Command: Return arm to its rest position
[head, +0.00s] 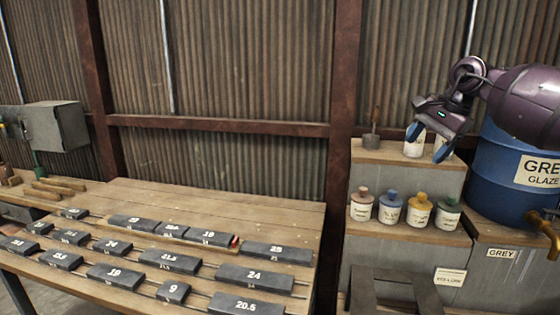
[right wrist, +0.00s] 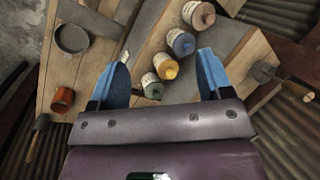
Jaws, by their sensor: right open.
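My right gripper (head: 428,143) is in the upper right of the head view, on a purple arm that comes in from the right edge. Its two blue fingers are spread apart. It hangs in front of the upper wooden shelf, above the row of small bottles. In the right wrist view the open fingers (right wrist: 163,82) show with nothing held between them. Bottles stand on the shelf beyond the fingertips in that view. My left gripper does not show in either view.
Several small bottles (head: 390,209) stand on the lower shelf, with a white container (head: 415,146) above, partly behind my gripper. A blue barrel (head: 497,180) stands at right. A wooden table (head: 225,198) with several dark numbered blocks (head: 255,275) fills the left and centre.

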